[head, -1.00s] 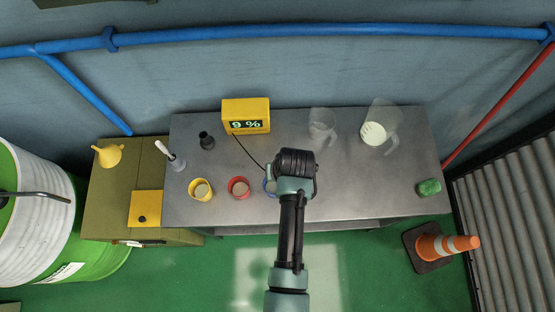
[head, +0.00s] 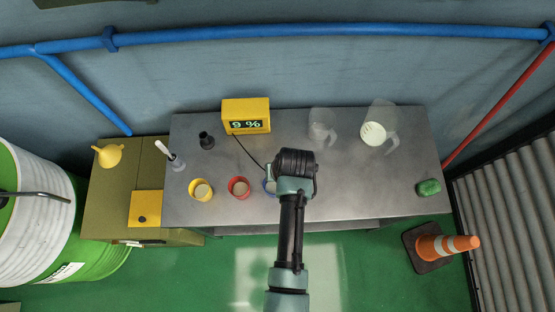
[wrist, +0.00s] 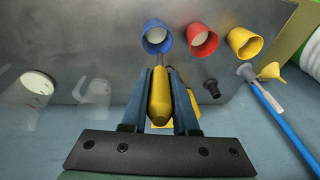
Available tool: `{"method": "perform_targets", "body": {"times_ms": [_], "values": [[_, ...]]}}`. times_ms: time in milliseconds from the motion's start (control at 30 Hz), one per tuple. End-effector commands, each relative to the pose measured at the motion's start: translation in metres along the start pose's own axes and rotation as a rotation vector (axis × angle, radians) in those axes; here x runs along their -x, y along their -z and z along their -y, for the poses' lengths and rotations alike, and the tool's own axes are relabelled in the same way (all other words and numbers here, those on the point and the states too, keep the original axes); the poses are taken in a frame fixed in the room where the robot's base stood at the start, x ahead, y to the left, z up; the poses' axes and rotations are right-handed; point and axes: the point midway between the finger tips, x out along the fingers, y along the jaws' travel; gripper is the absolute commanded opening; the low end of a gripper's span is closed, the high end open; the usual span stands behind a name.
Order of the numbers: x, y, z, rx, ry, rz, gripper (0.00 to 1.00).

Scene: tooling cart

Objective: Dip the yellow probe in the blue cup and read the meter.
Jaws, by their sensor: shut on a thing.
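My gripper (wrist: 160,98) is shut on the yellow probe (wrist: 160,92), with the handle between the two fingers. The probe's thin grey shaft points toward the blue cup (wrist: 157,37) and ends at or close to its near rim. I cannot tell whether the tip is inside. In the head view my arm hides the probe and most of the blue cup (head: 269,187). The yellow meter (head: 246,110) stands at the back of the cart, its lit display seeming to read 9 %. A dark cable runs from it toward the blue cup.
A red cup (head: 238,188) and a yellow cup (head: 201,189) stand left of the blue cup. A small black item (head: 206,141) sits behind them. Clear jugs (head: 321,125) stand at the back right. The cart top (head: 370,180) right of my arm is mostly bare.

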Motion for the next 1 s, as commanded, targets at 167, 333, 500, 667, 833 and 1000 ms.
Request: {"method": "perform_targets", "body": {"times_ms": [167, 333, 500, 667, 833, 1000], "values": [[0.0, 0.0, 0.0, 0.0, 0.0, 0.0, 0.0], [0.006, 0.002, 0.001, 0.0, 0.0, -0.001, 0.0], [0.022, 0.005, 0.003, 0.0, 0.0, -0.001, 0.0], [0.033, 0.008, 0.004, 0.0, 0.0, -0.002, 0.0], [0.039, 0.009, 0.005, 0.0, 0.0, 0.0, 0.0], [0.039, 0.009, 0.005, 0.0, 0.0, 0.0, 0.0]]}}
